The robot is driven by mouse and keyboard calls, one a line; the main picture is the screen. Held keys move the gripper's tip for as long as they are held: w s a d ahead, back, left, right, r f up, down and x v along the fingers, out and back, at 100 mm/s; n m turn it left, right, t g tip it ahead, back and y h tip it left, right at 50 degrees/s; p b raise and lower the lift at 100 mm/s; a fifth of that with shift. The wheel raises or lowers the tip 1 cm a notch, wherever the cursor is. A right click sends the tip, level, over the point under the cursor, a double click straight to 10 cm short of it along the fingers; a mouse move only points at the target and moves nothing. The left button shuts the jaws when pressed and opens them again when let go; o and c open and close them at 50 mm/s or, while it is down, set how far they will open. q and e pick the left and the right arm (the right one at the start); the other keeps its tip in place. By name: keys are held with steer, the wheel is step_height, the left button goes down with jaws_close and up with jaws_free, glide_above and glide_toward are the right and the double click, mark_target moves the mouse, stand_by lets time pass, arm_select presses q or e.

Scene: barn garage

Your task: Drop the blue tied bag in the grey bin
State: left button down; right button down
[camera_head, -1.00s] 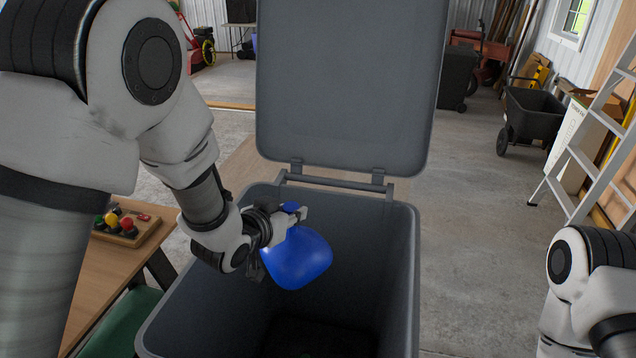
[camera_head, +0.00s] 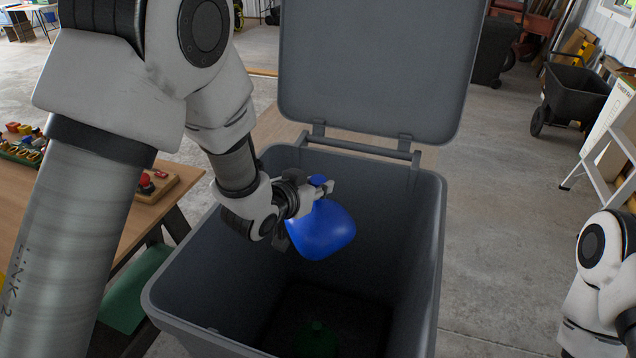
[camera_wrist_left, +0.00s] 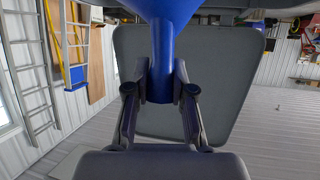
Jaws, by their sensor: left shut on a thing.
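The blue tied bag (camera_head: 322,230) hangs from my left gripper (camera_head: 318,190), which is shut on its tied neck. The bag is over the open mouth of the grey bin (camera_head: 432,250), near its middle, apart from the walls as far as I can tell. The bin's lid (camera_head: 375,70) stands open at the back. In the left wrist view, the bag's blue neck (camera_wrist_left: 163,60) is between the two fingers (camera_wrist_left: 160,92). My right arm shows at the right edge, but its gripper is out of view.
A green object (camera_head: 318,338) lies on the dark bin floor. A wooden table (camera_head: 120,215) with coloured items stands left of the bin. A black cart (camera_head: 575,95) and a ladder (camera_head: 610,165) are at the right. Floor right of the bin is clear.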

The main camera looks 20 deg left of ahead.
arm_select(q)
steer(key=shift+r, duration=0.15)
steer(key=c, duration=0.9)
jaws_free()
steer(key=shift+s, duration=0.15)
steer(key=v, duration=0.7)
steer(key=shift+s+a, duration=0.1)
steer(key=shift+s, duration=0.1)
